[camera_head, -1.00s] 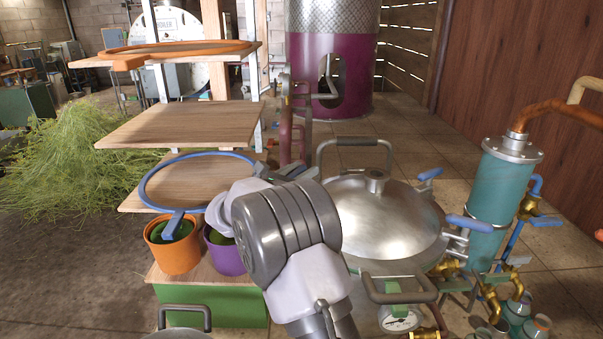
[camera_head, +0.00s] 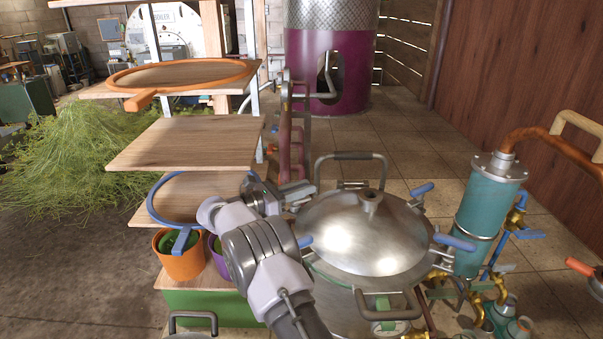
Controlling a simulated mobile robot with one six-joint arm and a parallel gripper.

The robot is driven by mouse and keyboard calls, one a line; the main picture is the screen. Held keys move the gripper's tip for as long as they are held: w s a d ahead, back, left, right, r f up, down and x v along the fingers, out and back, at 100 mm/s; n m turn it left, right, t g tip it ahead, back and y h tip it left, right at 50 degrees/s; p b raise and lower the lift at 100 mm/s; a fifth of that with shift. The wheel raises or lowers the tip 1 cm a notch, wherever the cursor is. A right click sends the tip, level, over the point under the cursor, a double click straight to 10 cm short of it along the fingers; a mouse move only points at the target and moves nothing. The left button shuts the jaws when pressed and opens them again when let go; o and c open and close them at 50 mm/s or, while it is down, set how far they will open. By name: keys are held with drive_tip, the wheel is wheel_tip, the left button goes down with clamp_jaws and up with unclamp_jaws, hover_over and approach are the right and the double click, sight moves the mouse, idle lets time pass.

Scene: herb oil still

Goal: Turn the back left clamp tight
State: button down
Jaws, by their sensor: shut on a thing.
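The still pot's domed steel lid (camera_head: 365,238) sits in the middle of the view. Blue-handled clamps stand around its rim: one at the back right (camera_head: 422,189), one at the front right (camera_head: 455,243), and one at the left (camera_head: 305,241), partly behind my arm. My gripper (camera_head: 287,195) is at the back left of the rim, beyond my grey wrist. It is shut on the back left clamp, whose handle is mostly hidden by the jaws and wrist.
The lid's back loop handle (camera_head: 352,156) rises close to the right of my gripper. Wooden shelves (camera_head: 185,143) with a blue hoop (camera_head: 160,194) and an orange pot (camera_head: 180,258) stand to the left. A teal condenser (camera_head: 484,215) stands to the right.

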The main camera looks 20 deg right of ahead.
idle(0.3)
drive_tip(key=c, duration=1.3)
unclamp_jaws()
drive_tip(key=shift+f+b, duration=0.1)
drive_tip(key=shift+b, duration=0.3)
